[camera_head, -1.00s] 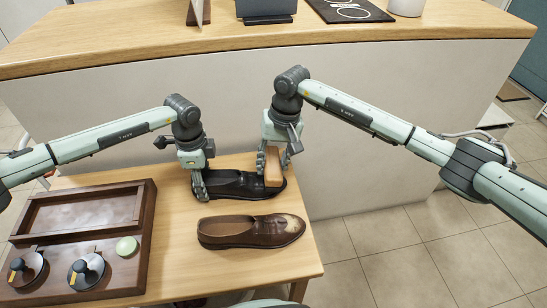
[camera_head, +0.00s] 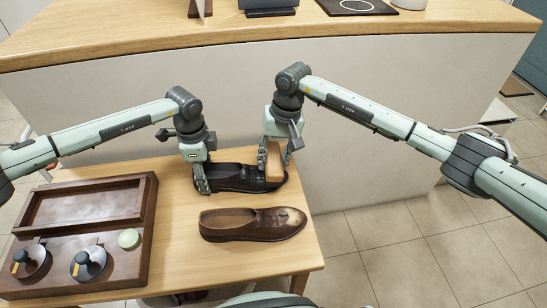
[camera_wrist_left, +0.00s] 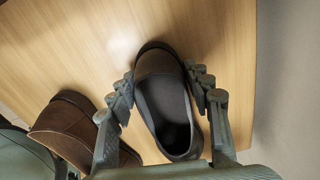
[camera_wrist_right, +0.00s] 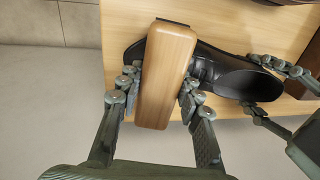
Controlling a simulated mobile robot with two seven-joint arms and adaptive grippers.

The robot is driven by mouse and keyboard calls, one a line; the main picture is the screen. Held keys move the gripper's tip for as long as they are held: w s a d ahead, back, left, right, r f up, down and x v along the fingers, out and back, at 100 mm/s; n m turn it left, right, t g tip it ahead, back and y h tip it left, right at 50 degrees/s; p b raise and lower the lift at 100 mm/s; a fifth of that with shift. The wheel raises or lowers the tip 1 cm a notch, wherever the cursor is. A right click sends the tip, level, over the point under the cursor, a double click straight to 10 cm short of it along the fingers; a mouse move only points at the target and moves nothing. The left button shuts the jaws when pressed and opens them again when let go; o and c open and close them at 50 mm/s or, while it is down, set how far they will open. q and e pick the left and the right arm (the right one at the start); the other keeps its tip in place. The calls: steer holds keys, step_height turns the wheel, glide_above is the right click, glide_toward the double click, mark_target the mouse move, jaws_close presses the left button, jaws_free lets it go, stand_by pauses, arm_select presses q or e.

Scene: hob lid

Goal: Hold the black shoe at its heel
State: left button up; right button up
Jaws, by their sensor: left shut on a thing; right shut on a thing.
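The black shoe (camera_head: 232,178) lies on the wooden table, its heel to the left and toe to the right in the head view. My left gripper (camera_head: 203,184) is shut on the heel end, with one finger on each side of the shoe (camera_wrist_left: 165,100) in the left wrist view. My right gripper (camera_head: 273,170) is shut on a wooden-backed brush (camera_wrist_right: 166,75), which lies across the toe end of the black shoe (camera_wrist_right: 225,72). Its underside is hidden, so I cannot tell whether it touches the toe.
A brown shoe (camera_head: 252,224) lies in front of the black one. A dark wooden case (camera_head: 143,235) at the left holds two round knobbed tins (camera_head: 88,263) (camera_head: 29,261) and a pale green disc (camera_head: 128,238). A counter (camera_head: 420,40) stands behind. The table's front middle is clear.

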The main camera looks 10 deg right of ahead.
steer(key=shift+a+f, duration=0.1)
steer(key=shift+f, duration=0.5)
